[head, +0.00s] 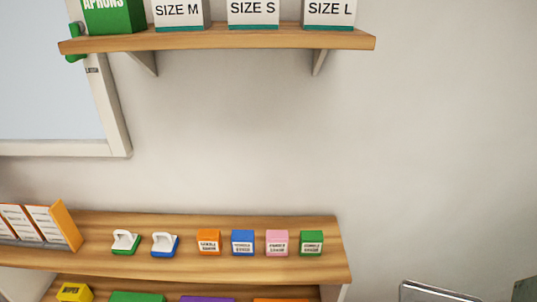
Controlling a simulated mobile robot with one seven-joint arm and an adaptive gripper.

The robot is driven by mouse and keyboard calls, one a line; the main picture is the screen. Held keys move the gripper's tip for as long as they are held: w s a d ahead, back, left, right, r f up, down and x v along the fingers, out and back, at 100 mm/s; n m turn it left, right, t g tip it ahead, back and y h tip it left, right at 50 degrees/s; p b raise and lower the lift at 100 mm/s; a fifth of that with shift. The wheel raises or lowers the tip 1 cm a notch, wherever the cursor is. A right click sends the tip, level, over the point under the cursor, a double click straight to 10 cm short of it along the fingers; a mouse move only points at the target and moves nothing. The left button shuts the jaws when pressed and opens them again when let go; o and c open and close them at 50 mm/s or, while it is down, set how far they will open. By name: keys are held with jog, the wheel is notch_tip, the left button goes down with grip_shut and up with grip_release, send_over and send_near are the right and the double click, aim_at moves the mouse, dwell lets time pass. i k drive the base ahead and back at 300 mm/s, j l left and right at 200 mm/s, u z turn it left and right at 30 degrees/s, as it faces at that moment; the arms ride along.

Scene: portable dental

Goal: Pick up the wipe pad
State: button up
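No item is clearly readable as the wipe pad. A small yellow block (75,292) with a dark label, too small to read surely, sits on the lower shelf at the bottom left, cut by the picture edge. Two white handled items stand on the wooden shelf above it: one with a green base (125,242) and one with a blue base (164,244). My gripper is not in view.
Orange (208,242), blue (243,242), pink (277,242) and green (311,243) labelled boxes stand on the wooden shelf (200,266). An upper shelf (230,41) holds glove-size boxes and a green aprons box (110,15). A metal-rimmed object (440,291) is at bottom right.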

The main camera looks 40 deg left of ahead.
aim_at(126, 243)
jog(key=u, duration=2.6)
